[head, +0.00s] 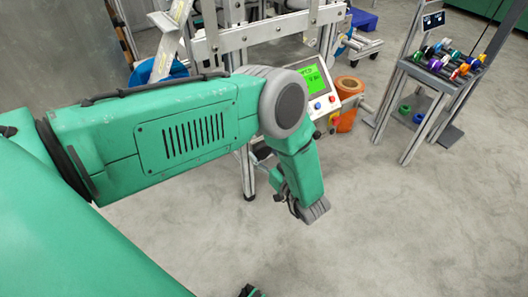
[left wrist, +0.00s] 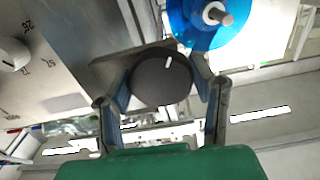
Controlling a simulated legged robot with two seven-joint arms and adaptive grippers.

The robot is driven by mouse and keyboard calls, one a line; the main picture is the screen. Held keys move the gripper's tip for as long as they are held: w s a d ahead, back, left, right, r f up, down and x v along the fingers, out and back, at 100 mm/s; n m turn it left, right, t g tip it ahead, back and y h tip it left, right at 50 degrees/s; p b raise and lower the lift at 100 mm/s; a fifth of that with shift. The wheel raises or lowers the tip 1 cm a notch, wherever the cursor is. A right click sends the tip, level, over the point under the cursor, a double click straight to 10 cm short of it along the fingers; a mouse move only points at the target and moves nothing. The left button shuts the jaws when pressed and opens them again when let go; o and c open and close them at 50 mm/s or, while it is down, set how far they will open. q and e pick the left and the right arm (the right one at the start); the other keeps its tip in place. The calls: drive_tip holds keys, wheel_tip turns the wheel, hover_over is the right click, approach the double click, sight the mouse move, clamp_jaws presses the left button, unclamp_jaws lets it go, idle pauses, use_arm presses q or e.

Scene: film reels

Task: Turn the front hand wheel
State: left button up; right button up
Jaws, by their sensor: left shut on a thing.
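The front hand wheel is a round black knob (left wrist: 162,78) with a white mark near its top, in the middle of the left wrist view. My left gripper (left wrist: 160,84) has one finger on each side of the knob and is shut on it. In the head view my left gripper (head: 280,190) is mostly hidden behind my green forearm, low beside the machine frame, and the knob cannot be made out there. A small dark and green piece at the bottom edge of the head view seems to be my right gripper (head: 250,291); its jaws cannot be made out.
A control panel (head: 318,88) with a green screen stands behind my left arm. A blue reel (left wrist: 203,20) on a shaft is close above the knob. The floor in front is clear.

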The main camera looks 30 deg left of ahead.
use_arm(q)
drive_tip(key=shift+f+n, duration=0.15)
drive_tip(key=shift+n, duration=0.15)
drive_tip(key=o, duration=1.2)
drive_tip(key=shift+w, duration=0.1)
drive_tip(key=shift+c, duration=0.2)
drive_tip(key=v, duration=1.2)
drive_tip(key=shift+f, duration=0.1)
